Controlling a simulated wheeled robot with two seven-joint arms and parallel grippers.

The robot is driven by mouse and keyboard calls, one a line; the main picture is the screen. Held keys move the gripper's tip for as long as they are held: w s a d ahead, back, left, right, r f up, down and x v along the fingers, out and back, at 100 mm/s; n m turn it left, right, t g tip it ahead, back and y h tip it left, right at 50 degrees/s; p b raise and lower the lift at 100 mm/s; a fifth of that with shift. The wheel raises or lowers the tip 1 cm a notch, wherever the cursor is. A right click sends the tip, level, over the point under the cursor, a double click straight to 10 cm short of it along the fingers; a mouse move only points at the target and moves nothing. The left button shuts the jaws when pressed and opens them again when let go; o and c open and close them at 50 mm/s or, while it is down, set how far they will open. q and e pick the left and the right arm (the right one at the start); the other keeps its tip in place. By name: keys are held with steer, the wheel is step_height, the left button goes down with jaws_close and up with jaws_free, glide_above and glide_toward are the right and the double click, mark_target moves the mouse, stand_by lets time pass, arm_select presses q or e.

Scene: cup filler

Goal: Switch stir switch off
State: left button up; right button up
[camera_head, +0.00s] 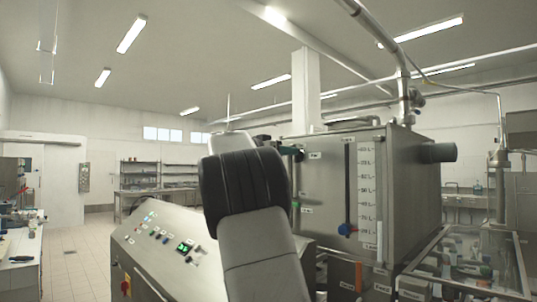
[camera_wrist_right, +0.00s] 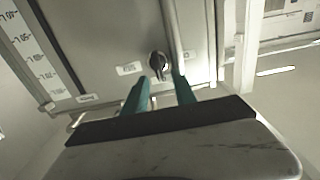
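A small black rotary switch (camera_wrist_right: 158,63) is on the metal tank wall in the right wrist view, beside a white label (camera_wrist_right: 130,68) too blurred to read. Its handle looks roughly upright in that picture. My right gripper (camera_wrist_right: 161,77) is open, its two teal fingers on either side of the switch's lower part in the picture. I cannot tell whether they touch it. In the head view my right gripper (camera_head: 292,150) is at the tank's left side, largely behind my own arm, and the switch is hidden there. My left gripper is in neither view.
A sloped control panel (camera_head: 160,240) with buttons and a green display stands left of my arm. A glass-sided enclosure (camera_head: 465,260) is at right. The left floor is open.

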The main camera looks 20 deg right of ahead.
mark_target(297, 156)
steer(key=x, duration=0.4)
jaws_close()
